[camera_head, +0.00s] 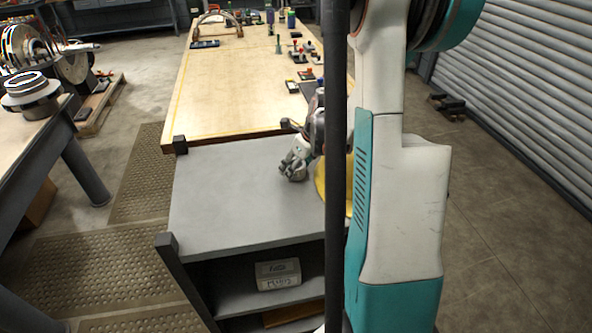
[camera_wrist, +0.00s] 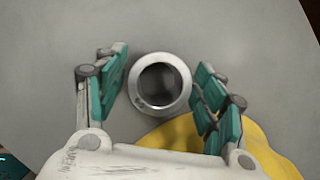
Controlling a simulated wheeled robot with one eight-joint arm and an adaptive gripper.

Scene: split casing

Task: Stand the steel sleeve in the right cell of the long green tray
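The steel sleeve (camera_wrist: 136,83) is a short, round, open-topped ring in the wrist view, seen from above with a dark bore. It appears upright on the grey surface. My gripper (camera_wrist: 162,72) has its teal-padded fingers spread on either side of the sleeve. The left finger looks apart from it; the right finger is very close, and I cannot tell whether it touches. In the head view my gripper (camera_head: 293,167) is low over the grey top, and the sleeve cannot be made out there. I cannot pick out the long green tray in either view.
A yellow round thing (camera_wrist: 262,152) lies beside the sleeve, partly under my gripper. The grey bench top (camera_head: 225,200) is clear to the left. A wooden table (camera_head: 225,90) beyond it carries several small parts. My arm hides much of the right side.

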